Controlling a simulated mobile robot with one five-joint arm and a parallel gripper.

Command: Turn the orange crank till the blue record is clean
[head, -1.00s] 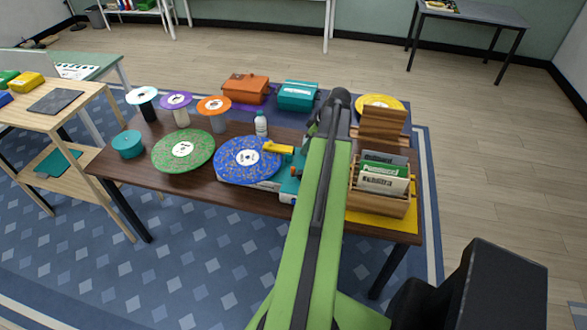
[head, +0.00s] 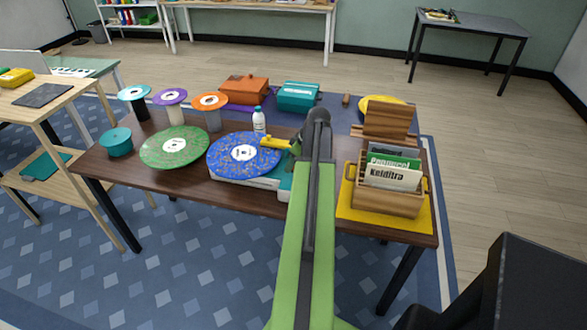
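The blue record (head: 225,158) lies flat on a white and teal machine (head: 262,183) on the brown table. Its blue face is covered in yellowish specks around a white label. A yellow arm (head: 274,142) reaches over the record's right edge. I cannot make out the orange crank; my green and black arm covers the machine's right side. My gripper is hidden behind my arm, so its fingers and any contact do not show.
A green record (head: 175,147) lies left of the blue one, with a teal pot (head: 117,142) beyond it. A white bottle (head: 259,121) stands close behind the machine. A wooden record crate (head: 388,202) stands right of my arm on a yellow mat (head: 347,212).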

